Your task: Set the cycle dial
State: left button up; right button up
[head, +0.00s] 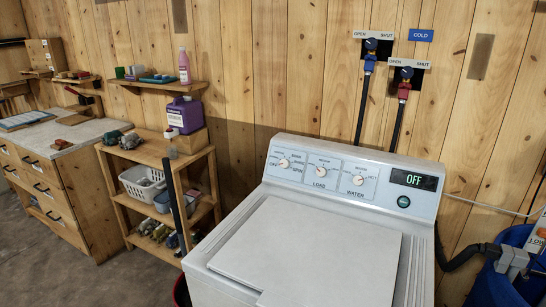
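A white top-loading washer (320,240) stands in the foreground with its lid shut. Its sloped rear panel carries three round knobs. The leftmost is the cycle dial (283,163), with small labels around it including OFF and SPIN; its exact pointer direction is too small to tell. The load knob (321,171) is in the middle and the water knob (358,180) to its right. A dark display (413,180) reads OFF in green, with a round green button (403,201) below it. Neither of my grippers is in view.
A wooden shelf unit (160,150) with a purple jug (184,114) and a white basket (140,184) stands left of the washer. Blue (369,63) and red (404,91) valves are on the wall behind. A blue tub (500,290) stands at right. The washer's top is clear.

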aim_at(284, 163)
jog(key=i+j+z, duration=0.1)
jog(key=i+j, duration=0.55)
jog(key=j, duration=0.3)
jog(key=z, duration=0.05)
